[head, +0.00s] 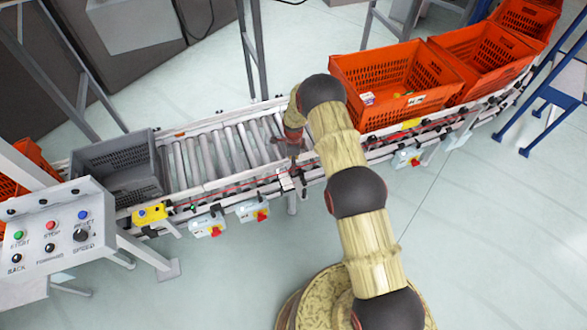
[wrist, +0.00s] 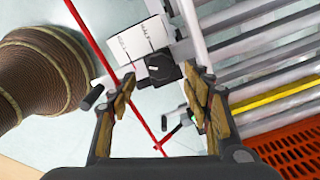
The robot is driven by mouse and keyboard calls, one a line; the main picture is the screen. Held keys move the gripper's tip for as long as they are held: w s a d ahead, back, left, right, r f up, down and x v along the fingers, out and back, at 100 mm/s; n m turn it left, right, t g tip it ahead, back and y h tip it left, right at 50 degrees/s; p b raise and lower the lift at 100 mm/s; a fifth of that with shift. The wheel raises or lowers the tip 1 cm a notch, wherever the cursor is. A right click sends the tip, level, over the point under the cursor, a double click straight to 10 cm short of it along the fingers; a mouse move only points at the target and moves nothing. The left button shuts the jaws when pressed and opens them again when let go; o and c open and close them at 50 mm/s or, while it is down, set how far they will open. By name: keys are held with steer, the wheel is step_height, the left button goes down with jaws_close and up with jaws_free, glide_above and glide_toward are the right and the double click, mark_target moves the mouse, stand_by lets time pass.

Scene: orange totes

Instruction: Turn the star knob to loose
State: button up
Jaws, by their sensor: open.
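The star knob (wrist: 162,69) is a small black knob with a white mark, below a white label plate (wrist: 143,38) in the wrist view. The label's print is too small to read surely. My gripper (wrist: 160,82) is open, with one fingertip to each side of the knob in the picture; I cannot tell whether either touches it. In the head view my gripper (head: 291,150) points down over the conveyor's near rail, beside the small white plate (head: 285,181). The knob is not clear there.
The roller conveyor (head: 205,158) carries a grey tote (head: 118,168) at left and orange totes (head: 395,85) at right. A red cord (wrist: 92,38) runs along the rail. A control panel (head: 50,235) stands at lower left.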

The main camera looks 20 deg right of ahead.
steer(key=shift+f, duration=2.4)
steer(key=c, duration=0.4)
steer(key=c, duration=0.7)
steer(key=shift+c, duration=0.3)
